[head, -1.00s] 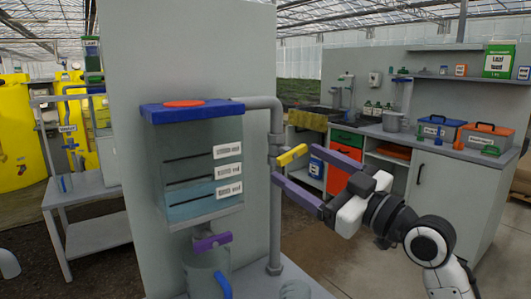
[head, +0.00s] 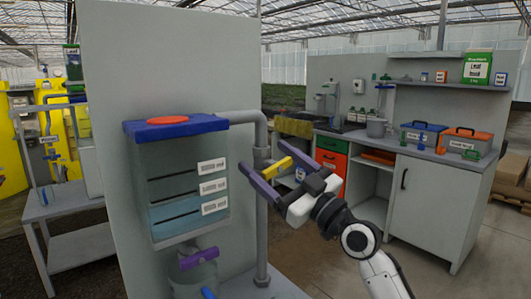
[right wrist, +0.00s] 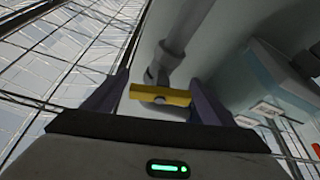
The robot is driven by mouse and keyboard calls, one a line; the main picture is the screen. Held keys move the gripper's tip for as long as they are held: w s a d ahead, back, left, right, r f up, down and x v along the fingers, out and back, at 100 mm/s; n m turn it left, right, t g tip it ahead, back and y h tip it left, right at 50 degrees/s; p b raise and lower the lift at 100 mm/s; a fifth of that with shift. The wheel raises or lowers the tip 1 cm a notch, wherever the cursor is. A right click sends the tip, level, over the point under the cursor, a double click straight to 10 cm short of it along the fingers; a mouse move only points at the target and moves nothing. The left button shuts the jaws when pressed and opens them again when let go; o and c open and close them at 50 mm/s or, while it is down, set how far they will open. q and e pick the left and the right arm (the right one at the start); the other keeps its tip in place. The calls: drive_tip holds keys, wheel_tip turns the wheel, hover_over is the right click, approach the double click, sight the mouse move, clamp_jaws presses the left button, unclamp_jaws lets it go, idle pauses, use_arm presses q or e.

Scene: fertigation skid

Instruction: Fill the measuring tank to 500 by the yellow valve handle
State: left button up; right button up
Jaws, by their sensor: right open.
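The measuring tank (head: 160,172) is a clear box on a grey panel, with a blue rim and an orange-red disc on top. Three dark lines with white labels mark its front; the label text is too small to read. Bluish water fills its lower part, with its surface near the middle line. The yellow valve handle (head: 272,171) is on the grey pipe right of the tank. My right gripper (head: 260,155) is open, its purple fingers on either side of the handle. In the right wrist view the handle (right wrist: 172,97) lies crosswise between the fingers. My left gripper is out of view.
A purple handle (head: 199,258) is on the outlet under the tank, above a clear vessel. The grey vertical pipe (head: 262,235) stands close to my right gripper. A cabinet bench (head: 425,205) with bins is behind at right. Open floor lies between.

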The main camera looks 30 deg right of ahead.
drive_tip(key=shift+x, duration=0.8)
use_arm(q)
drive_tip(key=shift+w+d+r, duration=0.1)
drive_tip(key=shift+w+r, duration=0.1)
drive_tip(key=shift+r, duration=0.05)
use_arm(e)
drive_tip(key=c, duration=1.1)
drive_tip(key=shift+o, duration=0.2)
drive_tip(key=shift+r+m+h+p, duration=0.2)
drive_tip(key=shift+m+h+p, duration=0.3)
drive_tip(key=shift+m+p, duration=0.65)
drive_tip(key=shift+d+m+h+p, duration=0.1)
drive_tip(key=shift+m+h+p, duration=0.3)
drive_tip(key=shift+m+p, duration=0.25)
drive_tip(key=shift+m, duration=0.4)
drive_tip(key=shift+d+f+m+h+p, duration=0.1)
drive_tip(key=shift+m+h+p, duration=0.2)
drive_tip(key=shift+h+p, duration=0.1)
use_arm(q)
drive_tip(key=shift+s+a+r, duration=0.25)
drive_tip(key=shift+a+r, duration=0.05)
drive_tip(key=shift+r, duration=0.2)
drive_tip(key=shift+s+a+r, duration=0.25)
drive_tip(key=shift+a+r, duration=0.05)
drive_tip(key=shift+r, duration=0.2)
use_arm(e)
drive_tip(key=shift+f+t, duration=0.1)
drive_tip(key=shift+t, duration=0.2)
